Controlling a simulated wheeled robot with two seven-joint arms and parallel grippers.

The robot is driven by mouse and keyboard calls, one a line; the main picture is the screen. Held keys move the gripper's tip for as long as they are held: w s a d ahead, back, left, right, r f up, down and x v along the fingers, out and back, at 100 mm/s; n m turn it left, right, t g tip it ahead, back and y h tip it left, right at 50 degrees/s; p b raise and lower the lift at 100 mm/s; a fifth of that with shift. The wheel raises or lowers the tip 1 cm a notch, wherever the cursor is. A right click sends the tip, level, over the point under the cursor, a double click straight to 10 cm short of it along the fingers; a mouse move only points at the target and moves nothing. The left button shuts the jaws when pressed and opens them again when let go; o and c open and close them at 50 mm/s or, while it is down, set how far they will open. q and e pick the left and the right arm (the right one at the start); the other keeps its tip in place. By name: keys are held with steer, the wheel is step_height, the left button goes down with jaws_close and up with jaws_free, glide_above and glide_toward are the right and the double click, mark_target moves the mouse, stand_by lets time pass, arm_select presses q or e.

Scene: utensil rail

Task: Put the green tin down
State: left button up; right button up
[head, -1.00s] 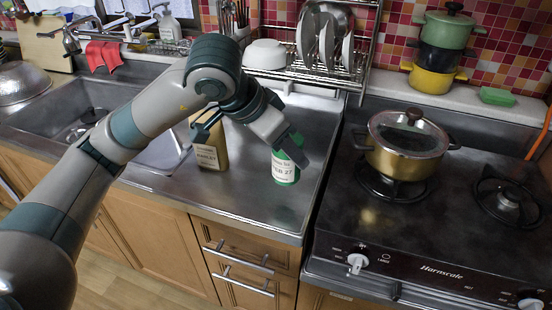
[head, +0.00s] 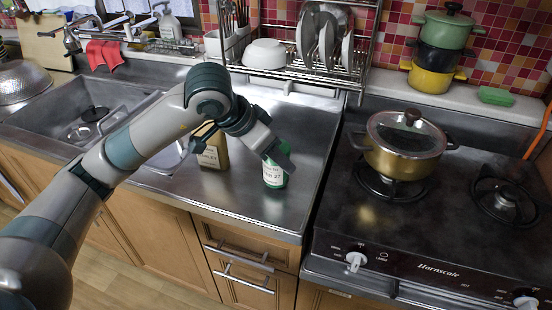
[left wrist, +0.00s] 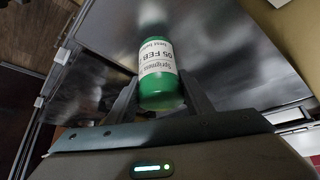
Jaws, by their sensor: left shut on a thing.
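The green tin (head: 274,176) with a white label is on or just above the steel counter (head: 318,135), right of the sink; I cannot tell whether its base touches. My left gripper (head: 278,158) is shut on the tin from above and hides its upper part in the head view. In the left wrist view the tin (left wrist: 160,78) sits between the two fingers of my left gripper (left wrist: 160,92), its label partly readable. My right gripper is not in view.
A tan, labelled container (head: 213,152) stands close left of the tin, partly behind my arm. A dish rack (head: 330,75) with a white bowl (head: 264,54) is behind. The stove (head: 420,215) with a gold pot (head: 402,150) is to the right. The counter between tin and stove is clear.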

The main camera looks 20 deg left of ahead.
arm_select(q)
steer(key=shift+f, duration=0.8)
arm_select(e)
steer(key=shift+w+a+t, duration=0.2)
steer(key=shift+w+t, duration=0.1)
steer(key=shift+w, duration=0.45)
arm_select(q)
steer(key=shift+f, duration=0.1)
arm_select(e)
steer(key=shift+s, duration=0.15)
arm_select(q)
steer(key=o, duration=1.1)
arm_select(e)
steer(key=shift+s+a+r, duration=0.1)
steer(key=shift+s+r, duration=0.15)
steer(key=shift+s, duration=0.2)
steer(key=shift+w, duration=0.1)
